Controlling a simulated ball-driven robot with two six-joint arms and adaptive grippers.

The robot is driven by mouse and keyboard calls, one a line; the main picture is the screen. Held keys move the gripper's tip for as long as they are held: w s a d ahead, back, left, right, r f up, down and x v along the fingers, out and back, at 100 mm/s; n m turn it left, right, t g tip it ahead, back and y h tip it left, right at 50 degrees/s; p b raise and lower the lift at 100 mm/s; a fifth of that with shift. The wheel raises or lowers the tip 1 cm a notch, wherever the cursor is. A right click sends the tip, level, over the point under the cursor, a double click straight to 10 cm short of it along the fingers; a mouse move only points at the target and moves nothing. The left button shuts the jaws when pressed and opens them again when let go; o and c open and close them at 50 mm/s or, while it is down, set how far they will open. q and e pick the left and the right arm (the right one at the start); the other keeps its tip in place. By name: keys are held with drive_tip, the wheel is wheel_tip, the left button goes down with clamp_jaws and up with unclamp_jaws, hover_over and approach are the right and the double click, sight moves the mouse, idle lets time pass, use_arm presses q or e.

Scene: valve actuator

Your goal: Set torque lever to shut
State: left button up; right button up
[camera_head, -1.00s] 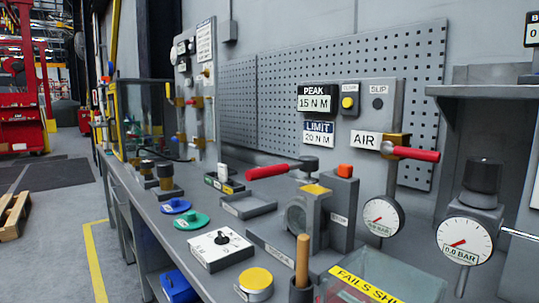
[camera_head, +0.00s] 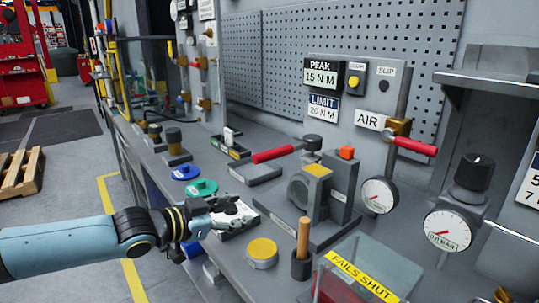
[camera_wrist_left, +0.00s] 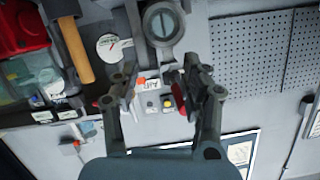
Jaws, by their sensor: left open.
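A lever with a red handle (camera_head: 273,155) points left from a dark round hub beside the grey actuator block (camera_head: 318,190) on the bench, below the PEAK 15 N M display; I take it as the torque lever. My left gripper (camera_head: 232,213) is open and empty, over the white dial plate, to the left of and nearer than the block, apart from the lever. In the left wrist view my open fingers (camera_wrist_left: 157,78) frame the scene upside down. A red piece there shows partly behind one finger; I cannot tell which lever it is. My right gripper is not seen.
A second red-handled lever (camera_head: 416,146) sits on the AIR valve at right. A wooden-handled tool (camera_head: 303,238) stands upright in a holder before the block. A clear box marked FAILS SHUT (camera_head: 370,272), a yellow disc (camera_head: 262,250) and a grey tray (camera_head: 256,174) are close by.

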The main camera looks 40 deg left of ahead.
sight(254, 161)
use_arm(q)
drive_tip(key=w+a+r+m+t+h, duration=0.2)
drive_tip(key=a+r+t, duration=0.1)
drive_tip(key=r, duration=0.6)
drive_tip(key=w+b, duration=0.1)
drive_tip(key=w, duration=0.1)
drive_tip(key=w+b, duration=0.1)
drive_tip(key=b, duration=0.1)
drive_tip(key=w+d+b, duration=0.1)
drive_tip(key=w, duration=0.1)
drive_tip(key=shift+w+f, duration=0.3)
drive_tip(key=shift+w+d+r, duration=0.1)
drive_tip(key=shift+w+r, duration=0.15)
drive_tip(key=shift+w, duration=0.1)
drive_tip(key=shift+w+d+r, duration=0.1)
drive_tip(key=shift+w+d, duration=0.15)
drive_tip(key=shift+w, duration=0.6)
drive_tip(key=shift+w+r+p, duration=0.15)
drive_tip(key=shift+w+p, duration=0.3)
drive_tip(key=shift+p, duration=0.2)
drive_tip(key=shift+w+d+p, duration=0.15)
drive_tip(key=shift+w+p, duration=0.15)
drive_tip(key=shift+w, duration=0.35)
drive_tip(key=shift+w+d+f, duration=0.15)
drive_tip(key=shift+w+f, duration=0.05)
